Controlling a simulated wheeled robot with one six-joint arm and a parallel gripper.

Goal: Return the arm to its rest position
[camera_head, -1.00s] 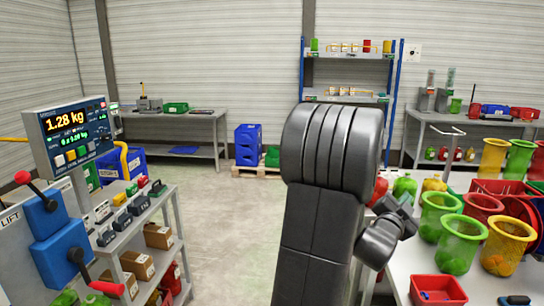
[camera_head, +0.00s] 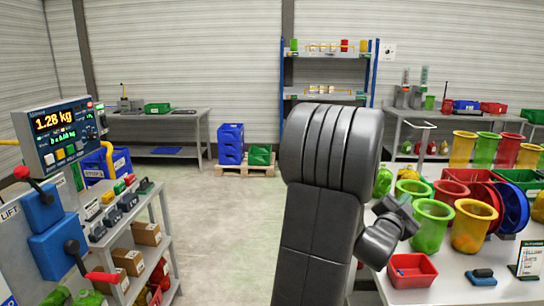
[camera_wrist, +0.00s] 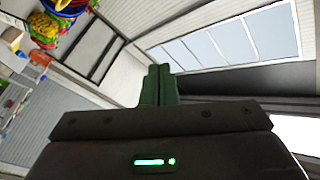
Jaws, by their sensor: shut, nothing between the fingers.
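My arm (camera_head: 326,200) stands folded upright in the middle of the head view, with its wrist (camera_head: 378,243) bent to the right beside the right-hand table. The gripper's fingertips cannot be made out in the head view. In the wrist view my gripper (camera_wrist: 158,85) shows two dark green fingers side by side and touching, with nothing between them. The wrist view is tilted, with wall panels, a ceiling with windows and coloured containers at its upper left.
The right table (camera_head: 455,290) holds green and yellow baskets (camera_head: 473,226), a red tray (camera_head: 412,270) and a blue reel (camera_head: 514,206). At left are a scale display (camera_head: 60,130) and a shelf cart (camera_head: 150,215). Blue crates (camera_head: 230,143) stand behind open floor (camera_head: 220,230).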

